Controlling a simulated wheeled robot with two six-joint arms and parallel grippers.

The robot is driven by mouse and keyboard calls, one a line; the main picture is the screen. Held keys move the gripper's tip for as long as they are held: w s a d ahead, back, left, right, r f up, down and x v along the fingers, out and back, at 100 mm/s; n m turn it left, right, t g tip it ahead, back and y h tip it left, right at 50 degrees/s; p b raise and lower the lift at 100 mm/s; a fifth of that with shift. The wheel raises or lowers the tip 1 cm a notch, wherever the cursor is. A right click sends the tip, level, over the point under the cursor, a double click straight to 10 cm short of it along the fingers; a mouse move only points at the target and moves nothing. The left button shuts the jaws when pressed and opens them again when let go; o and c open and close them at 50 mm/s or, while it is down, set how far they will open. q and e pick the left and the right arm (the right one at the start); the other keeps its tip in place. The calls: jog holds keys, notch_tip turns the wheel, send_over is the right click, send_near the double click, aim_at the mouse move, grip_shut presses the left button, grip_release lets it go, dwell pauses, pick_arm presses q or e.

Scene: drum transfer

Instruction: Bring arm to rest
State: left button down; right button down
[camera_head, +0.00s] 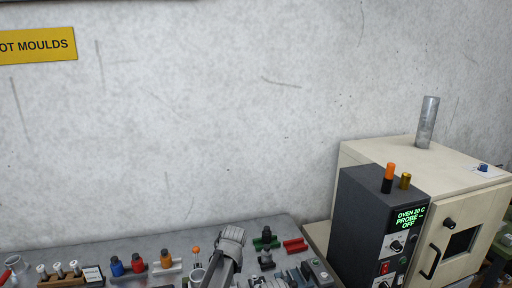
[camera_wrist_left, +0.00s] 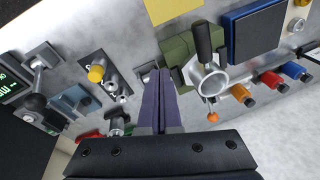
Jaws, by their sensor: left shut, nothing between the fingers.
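My left gripper (camera_wrist_left: 159,78) points down over the grey bench (camera_head: 60,257) in the left wrist view. Its two long fingers lie together, shut, with nothing between them. In the head view a grey part of my arm (camera_head: 228,255) rises at the bottom middle, in front of the bench fittings. The fingertips are not clear there. My right gripper is in neither view.
Red, blue and orange bottles (camera_head: 138,264) stand left on the bench. A dark control box (camera_head: 370,220) and cream oven (camera_head: 450,185) stand right.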

pick_arm(q)
jog(key=s+d+f+m+b, duration=0.1)
jog(key=s+f, duration=0.1)
jog(key=s, duration=0.5)
jog(key=s+d+f+m+g+b, duration=0.1)
jog(key=s+d+f+b, duration=0.1)
jog(key=s, duration=0.6)
jog(key=s+d+f+m+b, duration=0.1)
jog(key=s+f+b, duration=0.1)
jog(key=s, duration=0.5)
jog(key=shift+s+d+f+m+g+h, duration=0.2)
jog(key=shift+d+f+m+g+h, duration=0.15)
jog(key=shift+f, duration=0.2)
